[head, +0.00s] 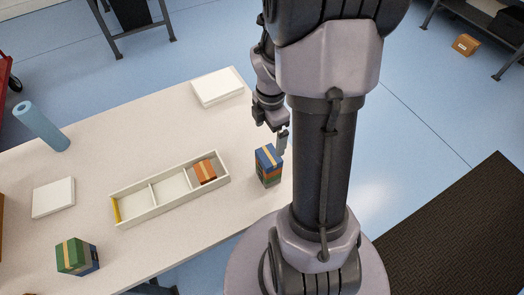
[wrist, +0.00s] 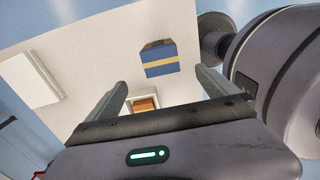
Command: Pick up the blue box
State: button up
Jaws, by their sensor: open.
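A blue box (head: 267,156) with a tan band sits on top of a small stack near the right edge of the white table. Green and orange-brown layers show beneath it. In the wrist view a blue box face with a yellow band (wrist: 161,61) lies beyond the fingertips, apart from them. My gripper (wrist: 158,88) is open with nothing between its fingers. In the head view my gripper (head: 277,135) is close to the stack, just above it; the arm partly hides it. I cannot tell the exact gap.
A white three-compartment tray (head: 152,211) stands left of the stack, with an orange box (head: 205,172) in its right compartment. Green and blue boxes (head: 77,257) stand at front left. White pads (head: 217,87) and a blue cylinder (head: 41,126) are also on the table.

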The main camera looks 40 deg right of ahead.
aim_at(269, 155)
notch_tip(269, 155, down, 12)
jog(key=b, duration=0.4)
jog(key=shift+s, duration=0.1)
jog(key=c, duration=1.5)
jog(key=shift+r, duration=0.1)
